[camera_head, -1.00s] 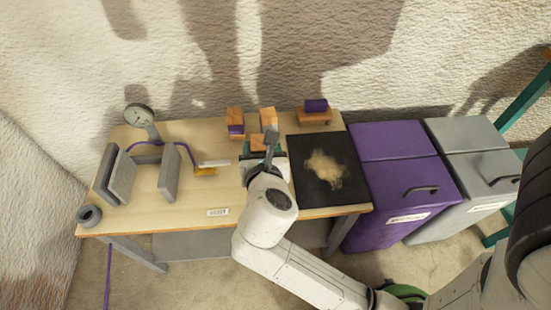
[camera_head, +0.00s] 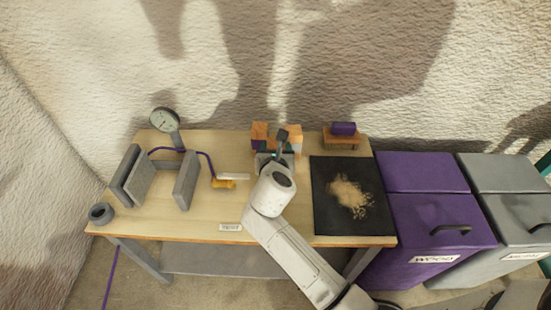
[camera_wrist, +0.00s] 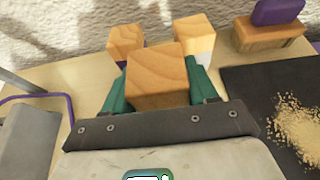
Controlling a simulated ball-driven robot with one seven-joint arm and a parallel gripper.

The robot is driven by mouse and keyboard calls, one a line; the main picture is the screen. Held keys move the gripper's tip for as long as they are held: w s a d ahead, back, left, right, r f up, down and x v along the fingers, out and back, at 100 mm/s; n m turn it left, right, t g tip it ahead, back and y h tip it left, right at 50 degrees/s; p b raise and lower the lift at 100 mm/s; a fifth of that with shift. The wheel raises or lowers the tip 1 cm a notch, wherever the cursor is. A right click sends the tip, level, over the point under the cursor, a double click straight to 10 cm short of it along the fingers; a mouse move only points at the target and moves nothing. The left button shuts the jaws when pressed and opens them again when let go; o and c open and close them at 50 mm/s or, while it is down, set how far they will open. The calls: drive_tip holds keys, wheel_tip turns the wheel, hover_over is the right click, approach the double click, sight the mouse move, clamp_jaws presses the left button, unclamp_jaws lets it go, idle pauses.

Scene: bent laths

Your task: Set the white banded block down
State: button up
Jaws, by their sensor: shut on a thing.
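My gripper (camera_wrist: 157,88) has its teal fingers shut on a plain-looking wooden block (camera_wrist: 157,74) in the wrist view. No white band shows on the faces of this held block; its lower sides are hidden. In the head view my gripper (camera_head: 275,160) is over the back middle of the table. Just behind it stands a wooden block with a white band (camera_wrist: 206,60), at back right of the held block, partly hidden by it. I cannot tell whether the held block touches the table.
A purple-banded block (camera_head: 259,135) stands at back left of my gripper. A purple piece (camera_head: 343,128) lies on a wooden stand (camera_head: 342,142). A black mat (camera_head: 330,215) with sawdust is to the right. Grey uprights (camera_head: 186,180) and a dial gauge (camera_head: 165,121) are left.

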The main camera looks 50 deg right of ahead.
drive_tip(key=shift+w+d+f, duration=0.2)
drive_tip(key=shift+f, duration=0.15)
drive_tip(key=shift+f+b, duration=0.8)
drive_tip(key=shift+f, duration=0.75)
drive_tip(key=shift+f, duration=0.1)
drive_tip(key=o, duration=1.2)
drive_tip(key=shift+c, duration=0.2)
drive_tip(key=shift+a+r, duration=0.15)
drive_tip(key=shift+r, duration=0.05)
drive_tip(key=p+v, duration=0.2)
drive_tip(key=v, duration=0.9)
drive_tip(key=shift+s+a+p, duration=0.25)
drive_tip(key=shift+p, duration=0.05)
